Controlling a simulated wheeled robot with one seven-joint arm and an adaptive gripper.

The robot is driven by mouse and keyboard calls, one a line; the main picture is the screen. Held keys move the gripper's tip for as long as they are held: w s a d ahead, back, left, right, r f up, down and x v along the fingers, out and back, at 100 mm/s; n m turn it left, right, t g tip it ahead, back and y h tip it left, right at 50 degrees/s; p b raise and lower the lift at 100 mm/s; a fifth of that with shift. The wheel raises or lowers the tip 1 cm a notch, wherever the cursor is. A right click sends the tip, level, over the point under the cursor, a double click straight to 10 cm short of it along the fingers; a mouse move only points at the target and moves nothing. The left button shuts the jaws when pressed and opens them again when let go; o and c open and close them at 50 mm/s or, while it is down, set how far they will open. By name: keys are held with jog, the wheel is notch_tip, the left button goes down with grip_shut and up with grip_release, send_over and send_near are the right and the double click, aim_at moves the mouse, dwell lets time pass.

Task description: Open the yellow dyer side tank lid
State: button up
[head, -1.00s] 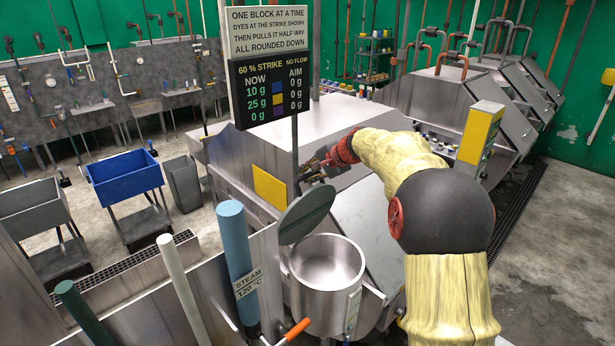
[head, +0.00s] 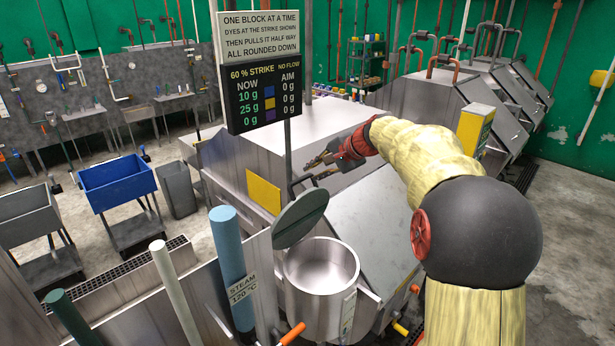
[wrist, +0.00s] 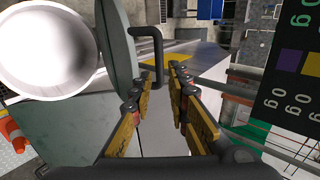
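The round grey side tank (head: 322,268) stands at the front of the steel dyer with the yellow plate (head: 263,194). Its mouth is uncovered, and its round lid (head: 300,219) stands tilted up at the back rim. In the wrist view the bright tank mouth (wrist: 48,45) is at upper left, with the lid (wrist: 118,42) beside it. A dark bent lid handle (wrist: 158,45) lies just beyond my fingertips. My gripper (head: 312,168) is above the lid, its fingers apart and empty; the wrist view also shows the gap between the fingers (wrist: 157,80). Contact with the handle is not visible.
A sign board (head: 276,97) on a post stands close by the gripper. A blue pipe (head: 231,265) and a white pipe (head: 174,292) rise left of the tank. A blue cart (head: 118,183) stands farther left. A sloped steel panel (head: 375,225) lies right of the tank.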

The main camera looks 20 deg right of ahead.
jog(key=v, duration=0.3)
dwell(0.5)
jog(key=s+a+f+n+g+h+b, duration=0.1)
jog(key=s+a+f+n+b, duration=0.3)
jog(key=s+f+b, duration=0.5)
jog(key=s+a+f+n+g+h+b, duration=0.1)
jog(key=s+a+f+n+b, duration=0.4)
jog(key=s+f, duration=1.1)
jog(key=s+a+f+n+g+h+b, duration=0.1)
jog(key=s+a+f+n+b, duration=0.4)
jog(key=s+a+f+b, duration=0.5)
jog(key=s+f+b, duration=0.3)
jog(key=s+b, duration=0.2)
jog(key=shift+s+f, duration=0.2)
jog(key=shift+f, duration=0.1)
